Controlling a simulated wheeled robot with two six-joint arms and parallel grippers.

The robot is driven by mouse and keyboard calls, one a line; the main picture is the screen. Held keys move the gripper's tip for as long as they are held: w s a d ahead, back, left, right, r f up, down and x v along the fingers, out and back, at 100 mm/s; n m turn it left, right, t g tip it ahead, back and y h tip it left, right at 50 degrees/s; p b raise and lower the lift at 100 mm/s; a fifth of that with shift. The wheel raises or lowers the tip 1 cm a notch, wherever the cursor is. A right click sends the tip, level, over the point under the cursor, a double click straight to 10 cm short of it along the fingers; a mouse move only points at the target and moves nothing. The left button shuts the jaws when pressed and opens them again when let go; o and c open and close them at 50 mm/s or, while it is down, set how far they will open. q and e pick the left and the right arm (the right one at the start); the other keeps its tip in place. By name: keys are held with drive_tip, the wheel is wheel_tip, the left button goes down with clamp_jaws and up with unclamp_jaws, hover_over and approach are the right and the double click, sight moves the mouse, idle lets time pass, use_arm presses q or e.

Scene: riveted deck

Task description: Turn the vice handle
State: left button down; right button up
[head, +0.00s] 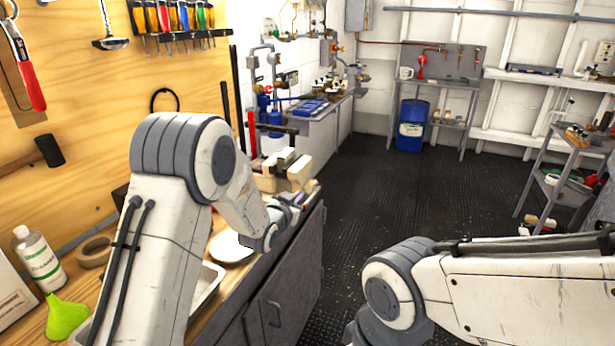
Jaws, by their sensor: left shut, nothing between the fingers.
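The vice (285,173), with pale beige jaw blocks and a darker middle, stands on the wooden workbench (232,290) near its right edge. I cannot make out its handle clearly; my left wrist and gripper are in front of the lower part of the vice. My left gripper (290,204) is small in the view, shut and empty, just below and in front of the vice. I cannot tell whether it touches the vice. My right arm comes in from the lower right, and its gripper is out of view.
A white plate (232,247) and a pale tray (207,288) lie on the bench by my left arm. A white bottle (38,258), a green funnel (66,317) and a tape roll (96,251) stand at the left. The dark floor (400,200) is clear.

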use_arm(q)
drive_tip(key=p, duration=0.3)
hover_over(307, 205)
wheel_tip(307, 205, down, 2)
drive_tip(key=shift+g, duration=0.3)
wheel_tip(307, 205, down, 4)
drive_tip(key=shift+w+f, duration=0.1)
use_arm(e)
wheel_tip(307, 205, up, 4)
drive_tip(key=shift+w+r, duration=0.15)
drive_tip(key=shift+r, duration=0.1)
use_arm(q)
drive_tip(key=shift+d, duration=0.1)
use_arm(e)
drive_tip(key=shift+f, duration=0.1)
